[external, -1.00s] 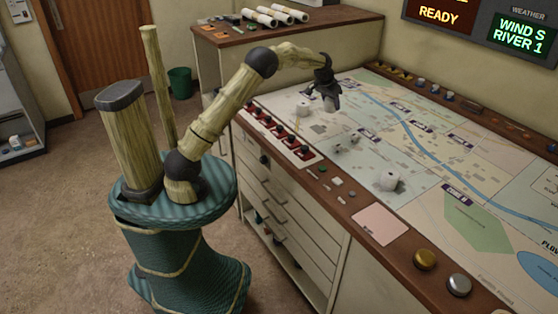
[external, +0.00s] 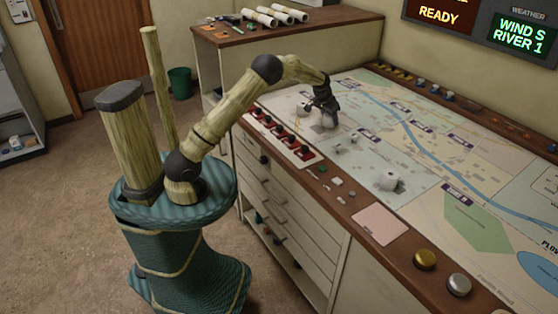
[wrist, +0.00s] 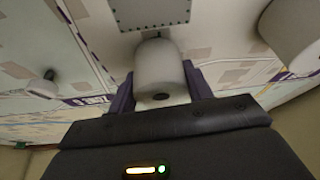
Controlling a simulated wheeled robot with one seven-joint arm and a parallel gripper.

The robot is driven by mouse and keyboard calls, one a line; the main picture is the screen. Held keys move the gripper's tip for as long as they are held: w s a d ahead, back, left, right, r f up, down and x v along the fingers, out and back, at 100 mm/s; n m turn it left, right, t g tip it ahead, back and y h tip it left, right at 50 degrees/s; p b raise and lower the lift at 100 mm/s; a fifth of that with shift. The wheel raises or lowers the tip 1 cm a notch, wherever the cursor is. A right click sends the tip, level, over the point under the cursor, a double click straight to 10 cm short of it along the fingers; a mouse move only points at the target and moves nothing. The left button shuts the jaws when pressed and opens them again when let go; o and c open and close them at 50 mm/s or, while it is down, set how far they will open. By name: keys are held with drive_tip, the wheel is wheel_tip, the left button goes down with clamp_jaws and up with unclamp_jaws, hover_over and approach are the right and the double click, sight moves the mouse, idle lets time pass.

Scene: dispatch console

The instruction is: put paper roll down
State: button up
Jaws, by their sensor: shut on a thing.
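My gripper (external: 327,114) points down low over the near left part of the map table. It is shut on a white paper roll (wrist: 160,72), which sits between the two fingers in the wrist view, its dark core hole facing the camera. In the external view the roll is mostly hidden by the gripper and is at or just above the map (external: 415,165); I cannot tell whether it touches. A grey plate with a dotted edge (wrist: 155,12) shows just beyond the roll in the wrist view.
Small white pieces (external: 346,146) lie between. A red switch panel (external: 282,137) lines the near edge. Rolled papers (external: 265,17) lie on the back cabinet.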

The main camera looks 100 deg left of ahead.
drive_tip(key=shift+f, duration=0.15)
drive_tip(key=o, duration=1)
drive_tip(key=shift+r, duration=0.5)
drive_tip(key=v, duration=1.1)
drive_tip(key=shift+s+d+r, duration=0.15)
drive_tip(key=shift+d, duration=0.05)
